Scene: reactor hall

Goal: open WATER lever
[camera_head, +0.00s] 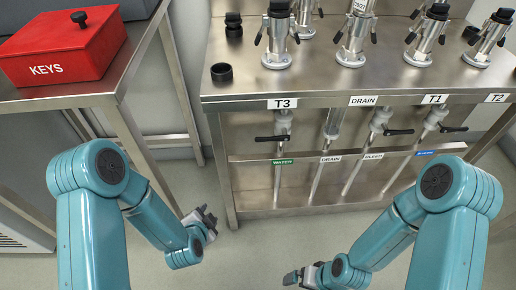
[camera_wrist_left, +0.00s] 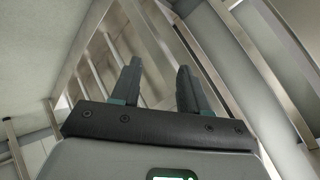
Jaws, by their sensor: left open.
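The WATER lever (camera_head: 268,139) is a black handle on the leftmost pipe under the steel bench. It lies roughly horizontal and points left, across the upright pipe. A green WATER label (camera_head: 283,161) is on the rail below it. My left gripper (camera_head: 207,214) is low, to the left of and below the lever, near the bench's left leg and apart from the lever. In the left wrist view its two dark fingers (camera_wrist_left: 157,78) are spread with nothing between them. My right gripper (camera_head: 292,278) is low at the bottom centre, far from the lever; its jaw gap is unclear.
The steel bench (camera_head: 237,103) carries several valve fittings. Pipes labelled DRAIN (camera_head: 331,158), BLEED (camera_head: 374,156) and a blue label (camera_head: 426,152) stand right of WATER. A red KEYS box (camera_head: 62,50) sits on the left table (camera_head: 60,102). Floor between the arms is clear.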

